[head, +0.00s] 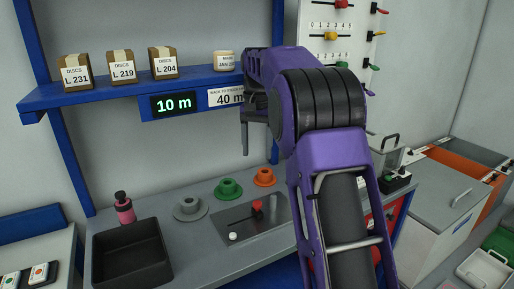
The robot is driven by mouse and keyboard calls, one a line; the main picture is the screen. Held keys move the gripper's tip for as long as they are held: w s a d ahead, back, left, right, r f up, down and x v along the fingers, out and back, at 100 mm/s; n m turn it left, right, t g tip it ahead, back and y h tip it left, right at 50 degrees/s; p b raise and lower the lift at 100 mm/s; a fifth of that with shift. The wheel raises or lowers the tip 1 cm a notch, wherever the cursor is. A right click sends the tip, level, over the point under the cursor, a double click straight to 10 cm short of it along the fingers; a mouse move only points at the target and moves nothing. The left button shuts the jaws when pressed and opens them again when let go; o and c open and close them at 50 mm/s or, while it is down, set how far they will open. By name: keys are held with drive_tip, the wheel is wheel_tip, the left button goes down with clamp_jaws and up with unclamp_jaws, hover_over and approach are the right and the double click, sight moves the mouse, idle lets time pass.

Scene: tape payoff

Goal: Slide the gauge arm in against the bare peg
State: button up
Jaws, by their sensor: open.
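A steel plate (273,229) lies on the grey bench, with a dark slot or bar across it. A small red block or knob (257,206) sits at the right part of that dark line; it looks like the gauge arm's handle. A small white round knob or peg (233,237) stands at the plate's front left. I cannot tell for certain which piece is the bare peg. My gripper (250,148) is open and points down, high above the bench behind the plate, apart from the red block. My arm hides the plate's right side and part of the gripper.
Grey (189,209), green (228,189) and orange (264,177) flanged hubs stand behind the plate. A black bin (130,257) and pink bottle (124,208) are at left. A blue shelf (105,92) with boxes overhangs the bench, above a display (174,104) reading 10 m.

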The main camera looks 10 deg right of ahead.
sight(257, 209)
drive_tip(key=shift+c, duration=1.1)
drive_tip(key=shift+s+a+f, duration=0.15)
drive_tip(key=shift+a+f, duration=0.05)
drive_tip(key=shift+f, duration=0.05)
drive_tip(key=shift+c, duration=1.2)
drive_tip(key=s+a+f+n+t+h+b, duration=0.2)
drive_tip(key=s+a+f+n+b, duration=0.1)
drive_tip(key=shift+f+h, duration=0.25)
drive_tip(key=shift+h, duration=0.05)
clamp_jaws()
drive_tip(key=s+a+f+n+t+b, duration=0.4)
drive_tip(key=s+a+f+n, duration=0.1)
drive_tip(key=s+a+n, duration=0.15)
drive_tip(key=x, duration=0.7)
drive_tip(key=d+b+x, duration=0.1)
drive_tip(key=x, duration=0.2)
drive_tip(key=shift+w+d+r, duration=0.1)
drive_tip(key=shift+w+d, duration=0.05)
drive_tip(key=shift+w, duration=0.3)
drive_tip(key=shift+w+d+r, duration=0.1)
drive_tip(key=shift+w+d, duration=0.15)
drive_tip(key=shift+d, duration=0.35)
drive_tip(key=shift+w+d+r, duration=0.1)
drive_tip(key=shift+w+d, duration=0.1)
drive_tip(key=shift+d, duration=0.4)
drive_tip(key=shift+w+d+f+p, duration=0.15)
drive_tip(key=shift+w+d+p, duration=0.15)
drive_tip(key=shift+d, duration=0.25)
